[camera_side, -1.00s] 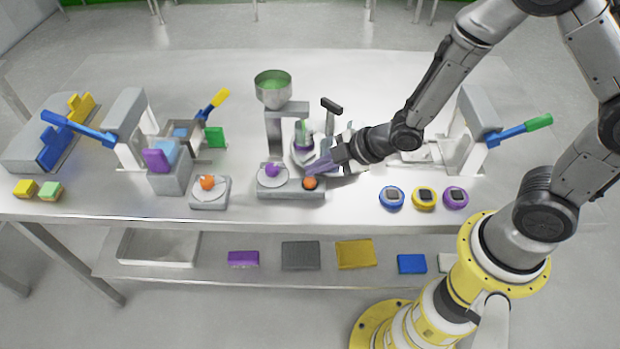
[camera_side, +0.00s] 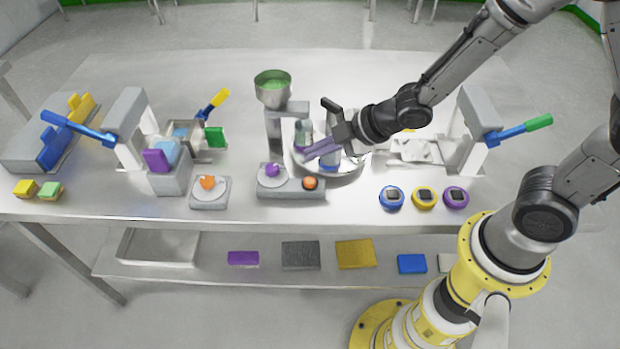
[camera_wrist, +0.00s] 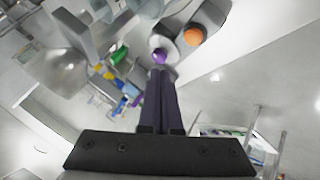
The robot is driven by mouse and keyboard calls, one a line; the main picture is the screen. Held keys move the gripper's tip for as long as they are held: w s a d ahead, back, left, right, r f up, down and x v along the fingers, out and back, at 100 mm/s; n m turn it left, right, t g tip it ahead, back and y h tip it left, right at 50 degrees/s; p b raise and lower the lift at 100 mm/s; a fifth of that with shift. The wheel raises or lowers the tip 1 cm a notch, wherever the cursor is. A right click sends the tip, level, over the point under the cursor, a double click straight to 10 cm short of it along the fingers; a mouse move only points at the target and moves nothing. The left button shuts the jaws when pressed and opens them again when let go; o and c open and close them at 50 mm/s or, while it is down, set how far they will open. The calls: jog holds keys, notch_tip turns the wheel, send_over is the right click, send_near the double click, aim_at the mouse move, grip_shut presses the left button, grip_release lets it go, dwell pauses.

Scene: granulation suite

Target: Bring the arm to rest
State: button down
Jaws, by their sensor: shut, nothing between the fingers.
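My gripper (camera_side: 308,153) is shut and empty, its dark purple fingers together. In the side view it hangs above the table at the machine with the green-filled hopper (camera_side: 272,88), in front of a round metal bowl (camera_side: 346,170). I cannot tell whether the fingers touch anything there. In the wrist view the shut fingers (camera_wrist: 160,78) point toward a purple knob (camera_wrist: 159,56), with an orange button (camera_wrist: 194,36) to its right. The same purple knob (camera_side: 271,169) and orange button (camera_side: 310,183) sit on a grey base (camera_side: 290,193) at the table's front.
Presses with blue levers stand left (camera_side: 125,120) and right (camera_side: 478,125). A dial with an orange knob (camera_side: 208,183) is left of the grey base. Blue (camera_side: 391,196), yellow (camera_side: 424,197) and purple (camera_side: 456,196) round devices lie front right. The table's back (camera_side: 190,80) is clear.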

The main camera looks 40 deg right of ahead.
jog(key=shift+w+d+r, duration=0.15)
jog(key=shift+r, duration=0.1)
jog(key=s+d+r+m+t+h, duration=0.1)
jog(key=d+r+m+t+h, duration=0.2)
jog(key=r, duration=0.6)
jog(key=s+d+r+m+t, duration=0.1)
jog(key=s+d+r+m, duration=0.1)
jog(key=d+r, duration=0.55)
jog(key=s+d+r+m+g+h, duration=0.25)
jog(key=s+m, duration=0.35)
jog(key=s, duration=0.4)
jog(key=s+a+f+m+g+y, duration=0.1)
jog(key=s+f+m+g, duration=0.2)
jog(key=s, duration=0.6)
jog(key=shift+a+f+g, duration=0.25)
jog(key=shift+f+g, duration=0.3)
